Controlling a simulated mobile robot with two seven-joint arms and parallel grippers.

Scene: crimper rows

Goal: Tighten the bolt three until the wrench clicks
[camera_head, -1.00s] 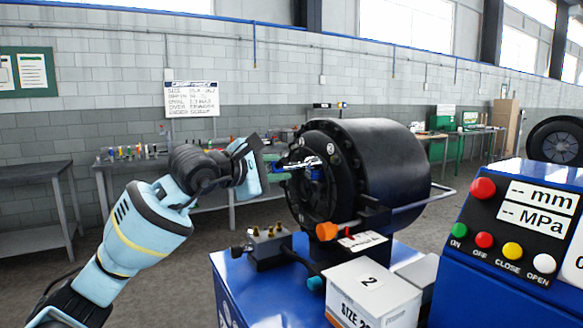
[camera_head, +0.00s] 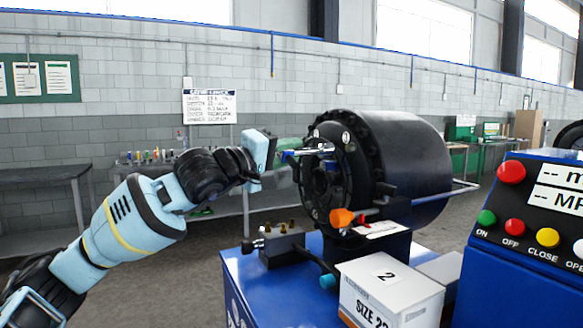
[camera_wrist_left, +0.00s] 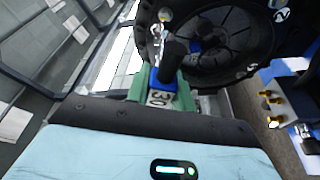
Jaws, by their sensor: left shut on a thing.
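My left gripper (camera_head: 283,165) is shut on a torque wrench, beside the front face of the black crimper head (camera_head: 405,165). The wrench's silver bar (camera_head: 318,151) reaches across the upper part of that face. In the left wrist view, the wrench's blue and black handle (camera_wrist_left: 164,84) lies between green finger pads, with a "30" label on it. Its silver shaft (camera_wrist_left: 157,38) runs up to a point near the ring's rim. Numbered white marks (camera_wrist_left: 283,15) sit around the ring. I cannot tell which bolt the wrench end meets. My right gripper is out of view.
A brass-fitted block (camera_head: 283,246) and a white box marked 2 (camera_head: 390,290) stand on the blue base (camera_head: 240,285). A blue button panel (camera_head: 520,230) is at right. Open floor lies left.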

